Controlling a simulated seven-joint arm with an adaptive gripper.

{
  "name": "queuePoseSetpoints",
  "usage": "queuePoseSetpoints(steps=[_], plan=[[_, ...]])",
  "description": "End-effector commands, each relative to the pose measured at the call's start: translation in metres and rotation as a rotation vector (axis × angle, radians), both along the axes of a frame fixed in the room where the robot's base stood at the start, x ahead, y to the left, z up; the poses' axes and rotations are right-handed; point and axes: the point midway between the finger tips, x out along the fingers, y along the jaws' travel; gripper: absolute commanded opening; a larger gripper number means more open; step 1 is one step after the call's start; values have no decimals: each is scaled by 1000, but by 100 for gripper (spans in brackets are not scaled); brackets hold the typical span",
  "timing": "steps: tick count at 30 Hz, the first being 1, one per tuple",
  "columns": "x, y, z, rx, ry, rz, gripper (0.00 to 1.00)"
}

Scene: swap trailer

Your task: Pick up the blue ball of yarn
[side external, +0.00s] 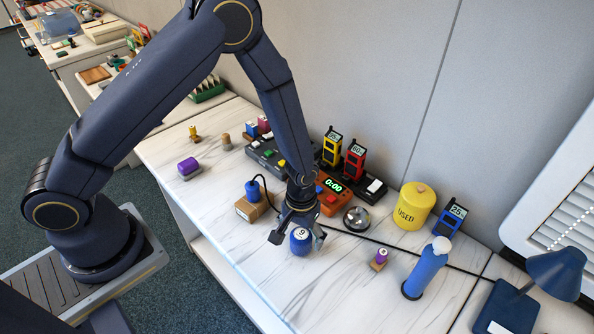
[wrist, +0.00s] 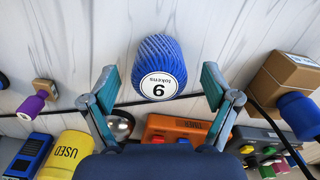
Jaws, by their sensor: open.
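The blue ball of yarn (side external: 300,242) stands on the white marbled table in the side external view. It carries a white round label. In the wrist view the blue ball of yarn (wrist: 158,52) shows at upper centre, its label reading "tokens" and a digit upside down. My gripper (side external: 297,238) is low over the table, its fingers spread on either side of the ball. In the wrist view my gripper (wrist: 160,84) is open, with clear gaps between each finger and the yarn. I cannot tell whether it is touching anything.
A cardboard box (side external: 251,206) with a blue top stands left of the gripper. An orange timer (side external: 331,196) and a silver dome (side external: 357,218) are behind it. A small purple-topped item (side external: 379,259), a blue cylinder (side external: 426,268) and a yellow "USED" canister (side external: 414,207) stand right. The front table is clear.

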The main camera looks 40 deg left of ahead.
Motion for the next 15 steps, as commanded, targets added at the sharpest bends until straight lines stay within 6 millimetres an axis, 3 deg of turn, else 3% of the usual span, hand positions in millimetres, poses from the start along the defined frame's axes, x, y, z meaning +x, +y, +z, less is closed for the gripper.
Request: queuePoseSetpoints(steps=[6, 15], plan=[[-2, -1, -30, 1, 1, -1, 87], [-1, -2, -33, 0, -1, -1, 84]])
